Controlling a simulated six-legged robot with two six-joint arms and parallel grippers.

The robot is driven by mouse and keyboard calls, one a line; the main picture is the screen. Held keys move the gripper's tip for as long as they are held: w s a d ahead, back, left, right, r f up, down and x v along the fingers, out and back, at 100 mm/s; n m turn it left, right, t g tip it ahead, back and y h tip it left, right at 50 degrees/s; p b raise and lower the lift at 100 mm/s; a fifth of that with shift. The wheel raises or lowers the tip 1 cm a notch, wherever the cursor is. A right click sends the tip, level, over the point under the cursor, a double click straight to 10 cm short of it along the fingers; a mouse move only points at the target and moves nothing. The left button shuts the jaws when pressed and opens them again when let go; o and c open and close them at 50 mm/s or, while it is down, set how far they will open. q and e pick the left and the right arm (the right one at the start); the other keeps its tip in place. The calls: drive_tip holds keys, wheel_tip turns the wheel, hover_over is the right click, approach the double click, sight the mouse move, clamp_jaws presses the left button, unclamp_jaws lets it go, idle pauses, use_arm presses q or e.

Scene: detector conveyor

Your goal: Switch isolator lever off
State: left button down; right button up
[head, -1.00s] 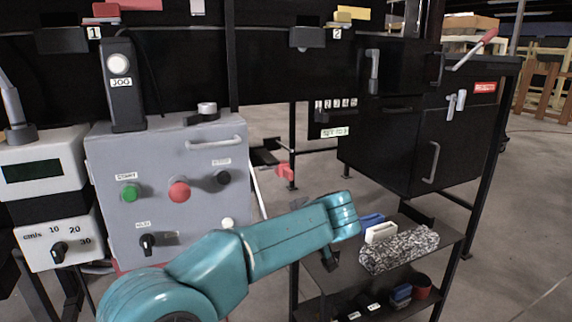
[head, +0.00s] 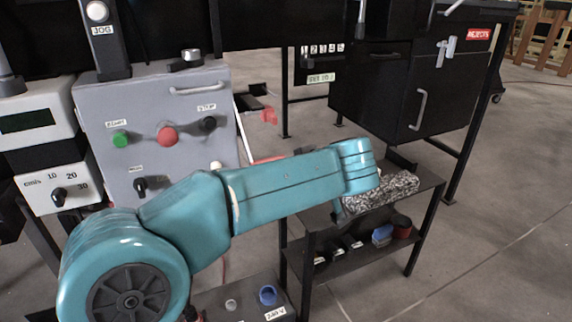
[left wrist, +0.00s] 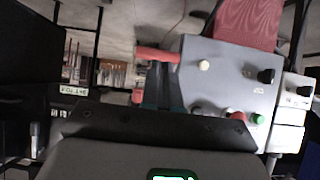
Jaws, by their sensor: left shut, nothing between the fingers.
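A red handle (left wrist: 157,54), which looks like the isolator lever, sticks out from the side of the grey control box (left wrist: 225,75) in the left wrist view. In the head view a small red part of it (head: 268,160) shows beside the grey box (head: 150,90), just above my teal left arm, which hides the rest. My right gripper is out of view.
The box front carries a green button (head: 120,139), a red mushroom button (head: 168,136) and black knobs. Open floor lies at right.

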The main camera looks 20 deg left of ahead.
use_arm(q)
drive_tip(key=shift+s+d+r, duration=0.2)
drive_tip(key=shift+s+d, duration=0.7)
